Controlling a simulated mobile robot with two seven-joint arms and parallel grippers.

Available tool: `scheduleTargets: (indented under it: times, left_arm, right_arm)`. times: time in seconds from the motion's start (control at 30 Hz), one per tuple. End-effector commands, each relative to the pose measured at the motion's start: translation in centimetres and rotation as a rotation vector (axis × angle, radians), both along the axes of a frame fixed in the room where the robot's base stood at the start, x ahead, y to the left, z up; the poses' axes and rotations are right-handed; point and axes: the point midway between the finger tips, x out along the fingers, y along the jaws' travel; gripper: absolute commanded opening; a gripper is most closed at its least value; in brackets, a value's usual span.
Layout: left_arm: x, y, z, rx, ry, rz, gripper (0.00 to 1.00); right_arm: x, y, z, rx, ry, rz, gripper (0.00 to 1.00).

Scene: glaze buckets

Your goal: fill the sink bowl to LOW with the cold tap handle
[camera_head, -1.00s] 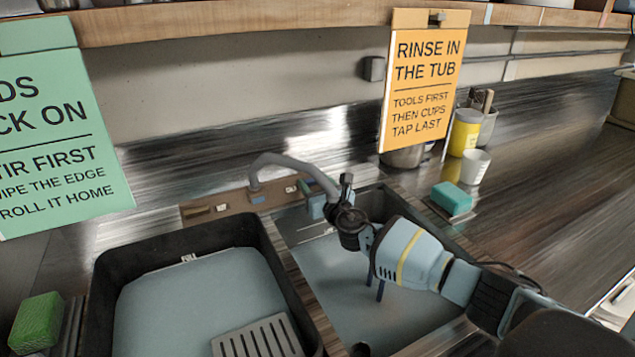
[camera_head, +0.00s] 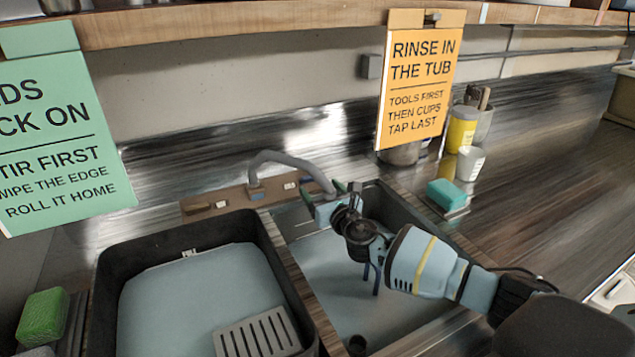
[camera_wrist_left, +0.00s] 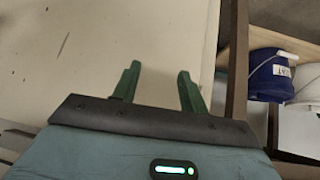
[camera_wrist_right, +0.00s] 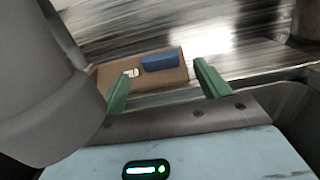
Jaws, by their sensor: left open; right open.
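The sink bowl (camera_head: 325,270) lies on the right in the head view, with a flat blue-grey bottom; I cannot tell whether it holds water. The grey curved tap spout (camera_head: 285,159) arches over its back. In the right wrist view the blue tap handle (camera_wrist_right: 160,62) sits on a wooden board (camera_wrist_right: 145,80) beside a small white label. My right gripper (camera_head: 338,192) is at the back of the bowl by the spout's end. Its open, empty fingers (camera_wrist_right: 163,85) frame the blue handle, apart from it. My left gripper (camera_wrist_left: 155,88) is open and empty above a pale surface.
A black tub (camera_head: 262,235) with a slotted grey plate (camera_head: 257,335) stands left of the bowl. A teal sponge (camera_head: 446,194), white cup (camera_head: 470,163) and yellow container (camera_head: 460,135) are on the right counter. Blue and white buckets (camera_wrist_left: 270,75) show in the left wrist view.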

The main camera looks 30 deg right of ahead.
Motion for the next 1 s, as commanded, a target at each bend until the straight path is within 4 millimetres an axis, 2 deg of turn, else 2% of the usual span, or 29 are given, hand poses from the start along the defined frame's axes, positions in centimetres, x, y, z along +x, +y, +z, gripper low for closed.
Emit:
scheduleTargets:
  times: [0.1,0.3,0.87,1.0]
  left_arm:
    - [-0.1,0.1,0.1,0.002,0.002,-0.001,0.43]
    - [-0.6,0.1,0.1,0.003,0.009,-0.002,0.43]
    - [0.1,0.1,0.4,0.002,-0.006,-0.005,0.43]
    - [0.4,-0.5,-0.1,-0.014,-0.007,-0.011,0.43]
  right_arm:
    - [-1.6,0.1,0.1,-0.001,-0.001,0.001,0.75]
    - [-2.8,0.2,-0.1,0.000,0.000,0.001,0.75]
    - [-2.9,0.2,-0.1,0.000,0.000,0.001,0.75]
    - [-2.7,-0.5,0.3,-0.004,-0.007,0.015,0.75]
